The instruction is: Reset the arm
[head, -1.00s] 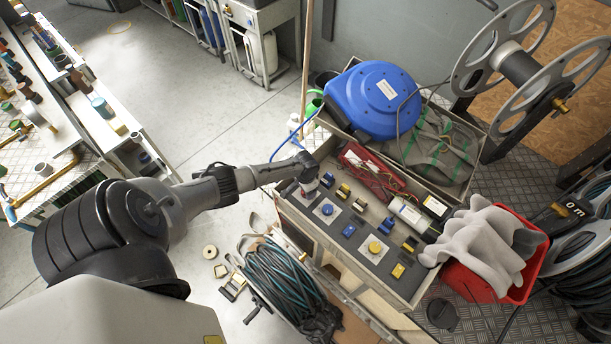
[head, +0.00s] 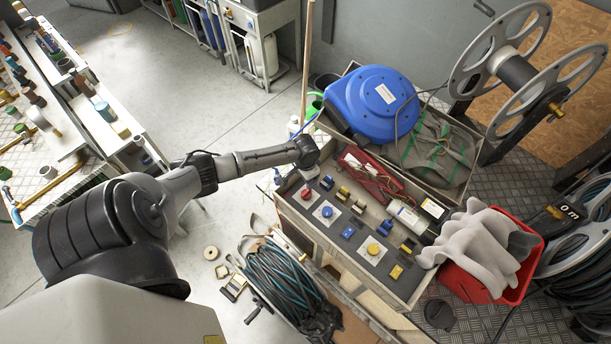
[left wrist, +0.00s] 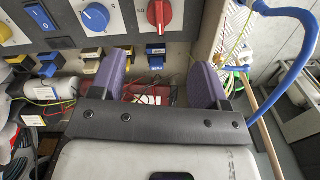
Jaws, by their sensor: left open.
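My left arm reaches in from the left in the head view. My left gripper (head: 308,168) is at its end, above the upper left corner of a control panel (head: 345,238). In the left wrist view the gripper (left wrist: 158,78) shows two purple fingers wide apart, with nothing held between them. A red knob (head: 306,194), a blue knob (head: 327,211) and a yellow knob (head: 374,248) sit on the panel. The red knob (left wrist: 159,14) and blue knob (left wrist: 96,17) also show in the left wrist view, apart from the fingers. My right gripper is not in view.
A blue hose reel (head: 372,100) stands behind the panel. A red bin (head: 490,280) with a grey cloth is at the right. A coiled hose reel (head: 280,280) stands in front. A wooden pole (head: 306,60) rises near my gripper.

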